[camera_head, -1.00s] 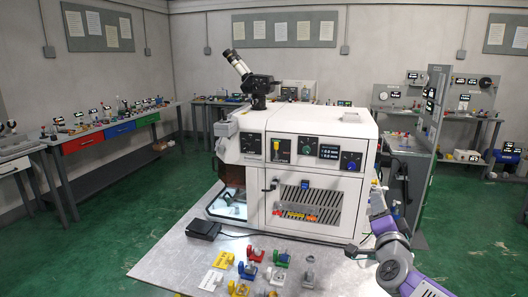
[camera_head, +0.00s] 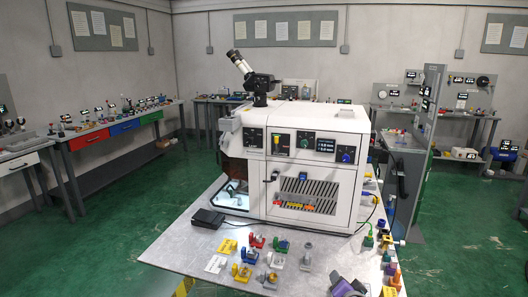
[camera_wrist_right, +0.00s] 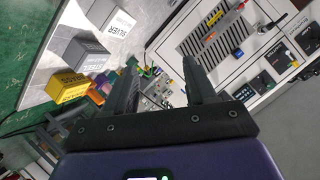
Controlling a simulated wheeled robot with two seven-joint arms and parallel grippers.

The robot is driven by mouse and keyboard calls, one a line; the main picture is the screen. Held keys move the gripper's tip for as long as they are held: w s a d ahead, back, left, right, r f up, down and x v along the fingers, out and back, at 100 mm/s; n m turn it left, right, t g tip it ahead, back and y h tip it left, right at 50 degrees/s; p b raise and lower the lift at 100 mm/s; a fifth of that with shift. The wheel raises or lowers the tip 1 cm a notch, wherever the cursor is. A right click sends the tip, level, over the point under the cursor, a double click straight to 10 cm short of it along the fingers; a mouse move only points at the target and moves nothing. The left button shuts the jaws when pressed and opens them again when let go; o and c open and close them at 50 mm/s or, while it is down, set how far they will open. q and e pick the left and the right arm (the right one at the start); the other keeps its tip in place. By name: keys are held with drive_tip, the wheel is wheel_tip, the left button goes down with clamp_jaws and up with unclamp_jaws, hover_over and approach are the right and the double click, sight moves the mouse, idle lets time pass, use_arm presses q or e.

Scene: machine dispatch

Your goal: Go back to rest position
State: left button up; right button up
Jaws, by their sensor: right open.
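My right gripper shows in the wrist view (camera_wrist_right: 162,80) with its two dark fingers apart and nothing between them. In the head view only a small purple and grey part of my right arm shows at the bottom edge, low over the front of the table (camera_head: 180,247). My left gripper is in neither view.
A white machine (camera_head: 308,200) with a microscope (camera_head: 240,65) stands on the table. Several small coloured parts (camera_head: 257,241) lie before it, with a black pedal (camera_head: 207,219) at the left. Colourful items (camera_head: 388,262) line the right edge. Labelled blocks (camera_wrist_right: 85,55) show in the wrist view. Green floor surrounds the table.

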drive_tip(key=s+a+f+n+g+y, duration=0.1)
drive_tip(key=s+a+f+g, duration=0.1)
drive_tip(key=s+f, duration=0.45)
drive_tip(key=s+a+f+n+g+y, duration=0.1)
drive_tip(key=s+a+f+n+g, duration=0.15)
drive_tip(key=f, duration=0.65)
drive_tip(key=s+a+f+g+y, duration=0.1)
drive_tip(key=s+a+f+g, duration=0.1)
drive_tip(key=s+f, duration=0.4)
drive_tip(key=s+a+f+n+g, duration=0.1)
drive_tip(key=s+a+f+g, duration=0.1)
drive_tip(key=s, duration=0.4)
drive_tip(key=s+a+f+n+g+y+p, duration=0.1)
drive_tip(key=s+a+f+g, duration=0.1)
drive_tip(key=s+f, duration=0.2)
drive_tip(key=s+a+f+n+g+y, duration=0.1)
drive_tip(key=s+a+f+g, duration=0.1)
drive_tip(key=s+f, duration=0.2)
drive_tip(key=s, duration=0.3)
drive_tip(key=shift+s+a, duration=0.3)
drive_tip(key=shift+a, duration=0.1)
